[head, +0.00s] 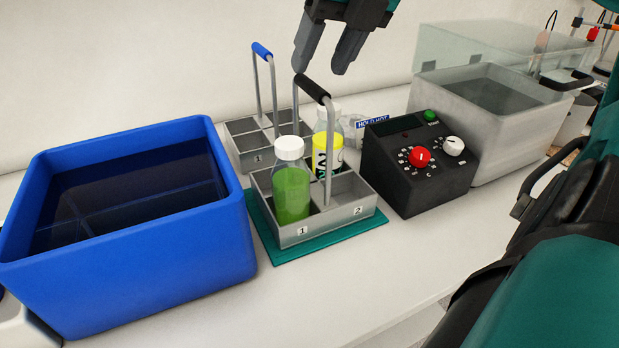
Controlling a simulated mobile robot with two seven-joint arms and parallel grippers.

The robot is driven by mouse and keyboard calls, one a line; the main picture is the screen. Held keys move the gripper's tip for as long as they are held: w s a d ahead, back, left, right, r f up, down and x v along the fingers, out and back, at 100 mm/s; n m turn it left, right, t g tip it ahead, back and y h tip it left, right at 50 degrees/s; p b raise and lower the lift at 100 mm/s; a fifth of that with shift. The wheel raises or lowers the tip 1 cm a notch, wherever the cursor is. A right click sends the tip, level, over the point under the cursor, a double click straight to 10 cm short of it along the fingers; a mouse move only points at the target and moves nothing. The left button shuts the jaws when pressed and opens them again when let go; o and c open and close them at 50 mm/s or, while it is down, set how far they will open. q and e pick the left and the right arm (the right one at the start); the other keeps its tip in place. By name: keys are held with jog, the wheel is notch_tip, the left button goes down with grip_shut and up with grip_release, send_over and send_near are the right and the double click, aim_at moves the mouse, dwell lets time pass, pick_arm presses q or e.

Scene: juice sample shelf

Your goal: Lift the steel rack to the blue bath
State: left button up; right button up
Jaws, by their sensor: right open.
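A steel rack (291,237) with compartments and a black-gripped handle (312,89) stands on a teal mat (352,234). It holds a green bottle (290,188) with a white cap in the compartment marked 1, and a yellow-labelled bottle (321,157) seems to stand in a rear compartment. Compartment 2 looks empty. A second steel rack (247,159) with a blue-gripped handle (262,51) stands behind, apparently empty. The blue bath (130,270) is at left, with dark liquid inside. My right gripper (322,70) is open, just above the black handle, not around it. My left gripper is out of view.
A black control box (415,170) with red and white knobs stands close right of the front rack. Behind it is a grey bath (490,115) with a clear lid (465,47). The counter (330,285) in front of the mat is clear.

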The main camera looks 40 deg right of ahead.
aim_at(312, 82)
jog(key=shift+x, duration=3)
jog(key=shift+d, duration=0.2)
jog(key=shift+c, duration=0.4)
grip_shut()
jog(key=shift+r, duration=0.1)
